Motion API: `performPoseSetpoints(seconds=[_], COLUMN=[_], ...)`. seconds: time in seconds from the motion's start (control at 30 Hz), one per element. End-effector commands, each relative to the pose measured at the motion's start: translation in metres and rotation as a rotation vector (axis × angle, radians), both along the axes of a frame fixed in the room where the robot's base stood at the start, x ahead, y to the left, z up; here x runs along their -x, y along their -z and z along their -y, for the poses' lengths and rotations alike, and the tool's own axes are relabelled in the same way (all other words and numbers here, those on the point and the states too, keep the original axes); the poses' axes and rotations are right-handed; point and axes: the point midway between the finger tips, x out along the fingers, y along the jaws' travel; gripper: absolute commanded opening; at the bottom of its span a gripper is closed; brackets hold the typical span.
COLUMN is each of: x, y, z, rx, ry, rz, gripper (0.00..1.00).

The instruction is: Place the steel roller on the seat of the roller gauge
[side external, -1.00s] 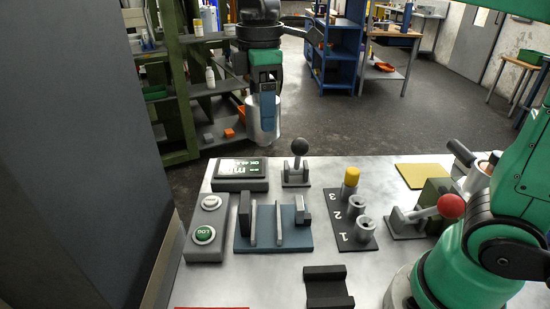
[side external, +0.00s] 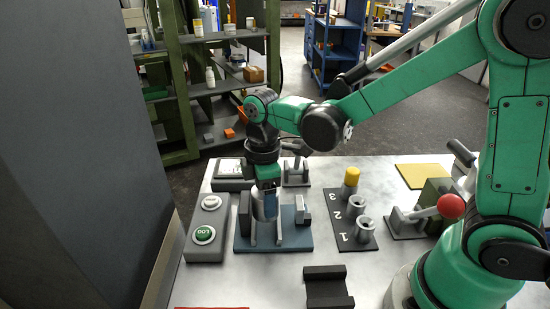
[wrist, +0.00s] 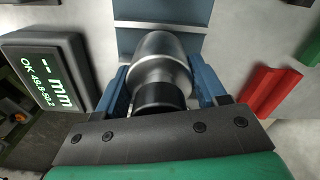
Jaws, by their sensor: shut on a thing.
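The steel roller (wrist: 160,62) is a shiny cylinder with a narrower dark end, held between the blue fingers of my gripper (wrist: 163,95) in the wrist view. In the side view, my gripper (side external: 266,204) points down over the roller gauge, with the roller (side external: 258,210) low over its left half. My gripper hides part of the seat. I cannot tell whether the roller touches it.
A display box (wrist: 48,70) reads "-- mm, OK 49.8-50.2". A button box (side external: 206,232) is left of the gauge. A black numbered rack (side external: 364,243) with a yellow-topped piece (side external: 351,178), a black cradle (side external: 327,290) and a red-knobbed lever (side external: 450,207) stand to the right.

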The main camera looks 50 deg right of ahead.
Motion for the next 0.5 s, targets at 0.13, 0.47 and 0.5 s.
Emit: performPoseSetpoints(seconds=[0.13,0.47,0.5], x=[0.0003,0.0003,0.0002], y=[0.0107,0.0127,0.0139], z=[0.0001,0.0001,0.0000], rx=[0.000,0.000,0.000], ry=[0.000,0.000,0.000], rz=[0.000,0.000,0.000], gripper=[0.00,0.00,0.00])
